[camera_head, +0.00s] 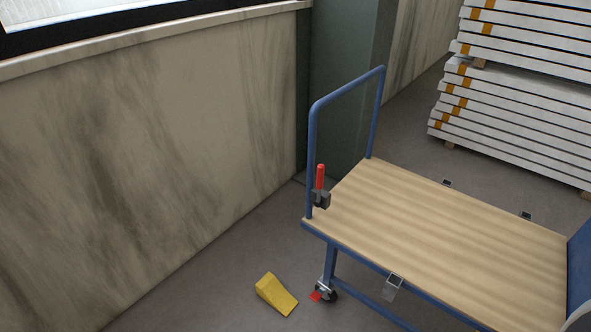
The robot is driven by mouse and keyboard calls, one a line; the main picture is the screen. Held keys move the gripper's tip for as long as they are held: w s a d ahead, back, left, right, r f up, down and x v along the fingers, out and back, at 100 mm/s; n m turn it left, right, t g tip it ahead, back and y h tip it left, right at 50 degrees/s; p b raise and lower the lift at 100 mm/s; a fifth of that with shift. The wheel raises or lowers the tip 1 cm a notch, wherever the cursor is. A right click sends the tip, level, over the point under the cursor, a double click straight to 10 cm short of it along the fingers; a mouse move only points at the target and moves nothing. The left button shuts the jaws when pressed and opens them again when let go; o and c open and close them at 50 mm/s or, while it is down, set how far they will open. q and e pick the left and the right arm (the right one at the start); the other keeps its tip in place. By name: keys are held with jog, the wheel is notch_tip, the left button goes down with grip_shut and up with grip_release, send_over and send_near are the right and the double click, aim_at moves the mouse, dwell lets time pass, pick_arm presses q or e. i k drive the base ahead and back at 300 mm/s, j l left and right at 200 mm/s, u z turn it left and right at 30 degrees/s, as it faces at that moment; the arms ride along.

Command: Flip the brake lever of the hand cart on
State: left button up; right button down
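The hand cart (455,232) stands at the centre right, with a pale wooden deck, a blue frame and a blue push handle (312,140) at its far left end. The brake lever (320,177) has a red grip and points upward from a dark bracket (321,199) low on the handle's near post. A castor wheel (328,292) with a small red part shows below the near left corner of the deck. Neither of my grippers shows in the head view. A grey curved piece at the bottom right edge is too cut off to identify.
A yellow wedge (276,294) lies on the floor left of the castor. A stained wall (140,160) with a window ledge runs along the left, and a dark green pillar (345,100) stands behind the handle. Stacked white panels (520,110) stand at the back right.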

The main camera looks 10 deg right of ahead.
aim_at(320, 169)
jog(key=i+j, duration=0.35)
jog(key=i+j+z, duration=0.1)
jog(key=i+j, duration=0.25)
jog(key=j, duration=0.2)
